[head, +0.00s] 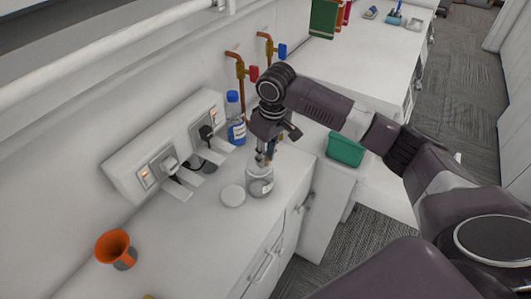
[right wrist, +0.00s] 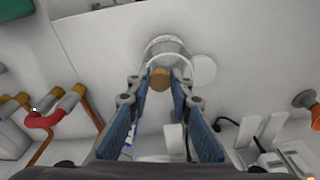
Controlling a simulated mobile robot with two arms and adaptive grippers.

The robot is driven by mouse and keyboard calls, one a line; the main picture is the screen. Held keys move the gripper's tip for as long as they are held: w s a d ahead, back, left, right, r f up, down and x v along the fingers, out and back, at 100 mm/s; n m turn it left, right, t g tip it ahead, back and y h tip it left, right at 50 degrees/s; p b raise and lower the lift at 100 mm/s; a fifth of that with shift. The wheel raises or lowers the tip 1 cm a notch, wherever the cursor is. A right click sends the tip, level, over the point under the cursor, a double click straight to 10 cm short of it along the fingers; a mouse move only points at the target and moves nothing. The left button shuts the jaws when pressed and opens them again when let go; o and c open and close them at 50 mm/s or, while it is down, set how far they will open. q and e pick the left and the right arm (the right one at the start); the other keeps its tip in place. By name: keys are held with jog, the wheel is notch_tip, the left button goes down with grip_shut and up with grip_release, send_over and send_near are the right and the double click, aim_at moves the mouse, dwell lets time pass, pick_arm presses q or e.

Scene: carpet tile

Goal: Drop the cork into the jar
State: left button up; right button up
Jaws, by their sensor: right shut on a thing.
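The glass jar (head: 260,183) stands on the white counter, and its rim shows in the right wrist view (right wrist: 165,46). My right gripper (head: 265,155) points down just above the jar's mouth. It is shut on the brown cork (right wrist: 160,79), which sits between the blue-padded fingertips. In the right wrist view the cork overlaps the jar's opening. I cannot tell its exact height over the rim. A round white lid (head: 233,195) lies beside the jar, to its left in the head view. My left gripper is not in view.
A blue-capped bottle (head: 236,120) stands behind the jar near the wall. A socket panel (head: 165,150) with plugs is at the left. An orange funnel-shaped thing (head: 114,246) stands at the front left. A green bin (head: 345,149) is to the right. Taps (head: 240,72) stand at the back.

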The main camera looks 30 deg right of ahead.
jog(key=o, duration=0.8)
jog(key=shift+c, duration=0.2)
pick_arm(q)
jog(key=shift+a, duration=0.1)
pick_arm(e)
notch_tip(320, 180, up, 12)
jog(key=s, duration=0.1)
jog(key=shift+s+d, duration=0.15)
jog(key=shift+d, duration=0.1)
jog(key=shift+f, duration=0.1)
